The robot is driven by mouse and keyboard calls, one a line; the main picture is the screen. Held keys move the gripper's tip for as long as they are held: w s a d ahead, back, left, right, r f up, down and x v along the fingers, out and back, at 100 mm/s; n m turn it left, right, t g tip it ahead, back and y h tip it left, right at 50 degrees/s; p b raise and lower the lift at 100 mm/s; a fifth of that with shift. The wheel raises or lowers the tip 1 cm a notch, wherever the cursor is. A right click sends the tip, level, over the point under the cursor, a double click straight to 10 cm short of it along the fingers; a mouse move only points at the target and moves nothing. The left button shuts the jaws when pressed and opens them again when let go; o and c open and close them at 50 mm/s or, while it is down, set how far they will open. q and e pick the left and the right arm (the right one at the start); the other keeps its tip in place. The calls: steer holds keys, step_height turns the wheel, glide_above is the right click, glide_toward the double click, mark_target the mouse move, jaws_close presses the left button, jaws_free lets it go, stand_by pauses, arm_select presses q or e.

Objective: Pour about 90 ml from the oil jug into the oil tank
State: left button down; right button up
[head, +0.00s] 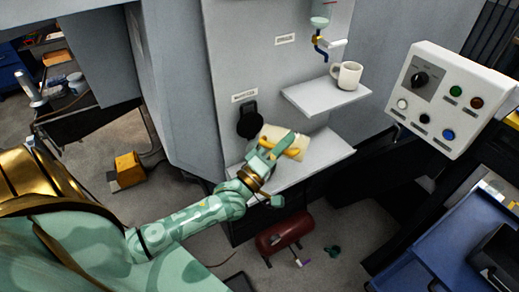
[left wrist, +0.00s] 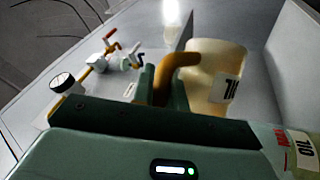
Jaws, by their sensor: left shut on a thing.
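The cream oil jug (head: 271,133) with its yellow handle is in my left gripper (head: 280,150), in front of the grey machine wall, over the lower shelf. In the left wrist view the jug (left wrist: 212,75) has a dark-lettered label, and my left gripper's fingers (left wrist: 160,85) are shut on its orange-yellow handle (left wrist: 180,62). The jug looks tilted in the head view; its contents are hidden. A black round fitting (head: 249,119) sits on the wall left of the jug, below a small label. My right gripper is out of view.
A white mug (head: 347,75) stands on the upper shelf (head: 318,98), under a valve (head: 320,42). The lower shelf (head: 318,160) has bare room at right. A control box (head: 450,98) and blue cart (head: 435,240) are at right.

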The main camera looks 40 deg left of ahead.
arm_select(q)
steer(key=shift+s+a+r+n+t+y, duration=0.1)
steer(key=shift+a+r+n+t+y, duration=0.3)
steer(key=shift+n, duration=0.4)
stand_by(0.6)
steer(key=m, duration=0.1)
steer(key=d+f+m+g+h+p, duration=0.1)
steer(key=m, duration=0.1)
steer(key=d+m+g+h+p, duration=0.1)
steer(key=m, duration=0.1)
steer(key=shift+w+d+f, duration=0.15)
steer(key=shift+w+f, duration=0.1)
steer(key=shift+w, duration=0.15)
steer(key=shift+s+f, duration=0.1)
steer(key=shift+f, duration=0.25)
